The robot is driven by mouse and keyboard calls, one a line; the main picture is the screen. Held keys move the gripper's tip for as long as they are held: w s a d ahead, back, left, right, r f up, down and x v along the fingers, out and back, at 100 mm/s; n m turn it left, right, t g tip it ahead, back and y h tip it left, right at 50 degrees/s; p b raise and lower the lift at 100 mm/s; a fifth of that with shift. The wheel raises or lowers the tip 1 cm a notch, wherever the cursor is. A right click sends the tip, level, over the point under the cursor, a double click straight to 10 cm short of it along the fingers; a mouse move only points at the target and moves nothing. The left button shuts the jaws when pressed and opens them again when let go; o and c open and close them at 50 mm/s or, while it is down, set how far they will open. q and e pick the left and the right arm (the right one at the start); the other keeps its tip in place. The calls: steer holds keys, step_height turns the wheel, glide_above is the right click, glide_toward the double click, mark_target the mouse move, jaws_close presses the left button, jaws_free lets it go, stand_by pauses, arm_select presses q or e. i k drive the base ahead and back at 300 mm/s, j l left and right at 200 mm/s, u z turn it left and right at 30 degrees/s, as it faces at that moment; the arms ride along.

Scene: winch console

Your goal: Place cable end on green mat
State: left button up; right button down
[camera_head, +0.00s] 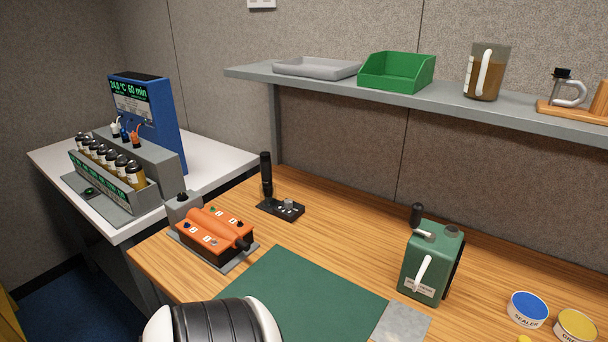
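The green mat (300,295) lies flat on the wooden desk, bare where it shows. Its lower left part is hidden behind a large rounded black and white form (215,322) at the bottom edge; I cannot tell if this is part of me. A green winch-like box (428,265) with a white lever and a black-knobbed crank stands right of the mat. I cannot make out a cable end in this view. Neither of my grippers is in view.
An orange control box (213,233) and black joystick (267,180) stand behind the mat. A grey plate (402,323) adjoins its right side. Blue-lidded (528,307) and yellow-lidded (575,325) tins are at right. A shelf (450,108) overhangs the desk's back.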

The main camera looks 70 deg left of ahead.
mark_target(305, 305)
steer(key=k+u, duration=0.15)
steer(key=u, duration=0.25)
steer(key=k+j+u, duration=0.15)
steer(key=u, duration=0.25)
steer(key=k+j+u, duration=0.1)
steer(key=u, duration=1.25)
